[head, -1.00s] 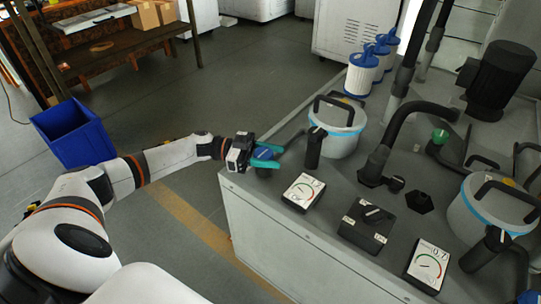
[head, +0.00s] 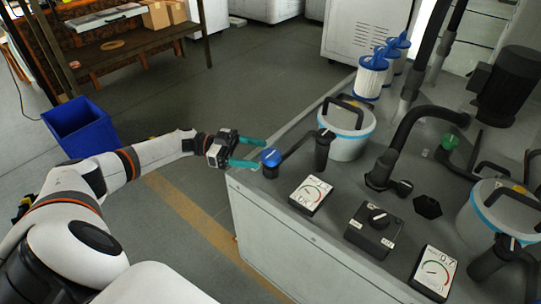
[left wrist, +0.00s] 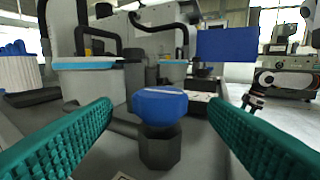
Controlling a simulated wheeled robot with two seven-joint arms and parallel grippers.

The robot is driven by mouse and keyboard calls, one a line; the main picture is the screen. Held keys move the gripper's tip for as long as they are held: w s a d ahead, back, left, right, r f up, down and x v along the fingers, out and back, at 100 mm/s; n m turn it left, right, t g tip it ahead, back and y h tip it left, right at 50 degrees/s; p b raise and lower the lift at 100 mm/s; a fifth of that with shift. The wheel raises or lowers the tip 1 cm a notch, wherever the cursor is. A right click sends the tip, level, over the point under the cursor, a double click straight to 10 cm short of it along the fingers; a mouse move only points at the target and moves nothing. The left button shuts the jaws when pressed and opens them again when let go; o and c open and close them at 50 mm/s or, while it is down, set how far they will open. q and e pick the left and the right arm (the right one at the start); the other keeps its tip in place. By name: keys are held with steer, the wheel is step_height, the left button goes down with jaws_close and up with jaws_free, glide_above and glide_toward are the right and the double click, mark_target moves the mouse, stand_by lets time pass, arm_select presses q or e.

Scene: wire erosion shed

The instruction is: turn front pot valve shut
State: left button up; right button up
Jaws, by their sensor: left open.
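The blue valve knob (head: 270,157) stands on a dark fitting at the near left corner of the grey machine top, on a pipe to the front pot (head: 347,131). My left gripper (head: 258,152) is open, its teal fingers pointing at the knob from the left. In the left wrist view the knob (left wrist: 160,104) is centred between and just beyond the fingertips, apparently untouched. A pale line runs roughly crosswise on its top. My right arm shows small at the right of the left wrist view, with its dark gripper (left wrist: 252,103) too small to read.
A white gauge (head: 311,194) and a dark switch box (head: 374,229) sit near the knob. A second pot (head: 497,217), a second gauge (head: 433,271) and a green knob (head: 449,142) are farther right. A blue bin (head: 80,128) stands on the floor.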

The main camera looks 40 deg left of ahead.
arm_select(q)
steer(key=v, duration=0.4)
steer(key=shift+a, duration=0.1)
steer(key=shift+s+a, duration=0.15)
steer(key=shift+a, duration=0.15)
arm_select(e)
steer(key=shift+v, duration=0.95)
steer(key=shift+w, duration=0.1)
